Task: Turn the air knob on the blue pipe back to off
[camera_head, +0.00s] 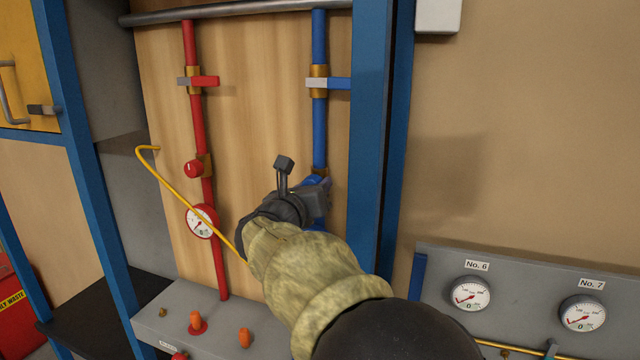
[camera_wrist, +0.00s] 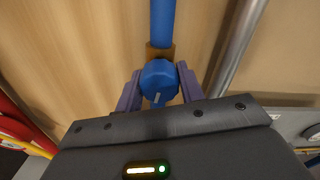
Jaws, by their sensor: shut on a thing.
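The blue pipe (camera_head: 319,130) runs vertically on the wooden panel in the head view, and its upper part shows in the wrist view (camera_wrist: 163,22). The round blue air knob (camera_wrist: 159,78) has a pale pointer mark at its lower edge, pointing nearly straight down in the wrist view. My gripper (camera_wrist: 159,88) has its two purple fingers on either side of the knob, shut on it. In the head view my gripper (camera_head: 322,190) and arm hide most of the knob and the lower part of the blue pipe.
A red pipe (camera_head: 190,50) with a red knob (camera_head: 193,169) and gauge (camera_head: 201,221) stands to the left. A yellow hooked rod (camera_head: 180,192) slants behind my arm. A blue post (camera_head: 370,130) stands close on the right. A grey panel with gauges (camera_head: 470,293) is at lower right.

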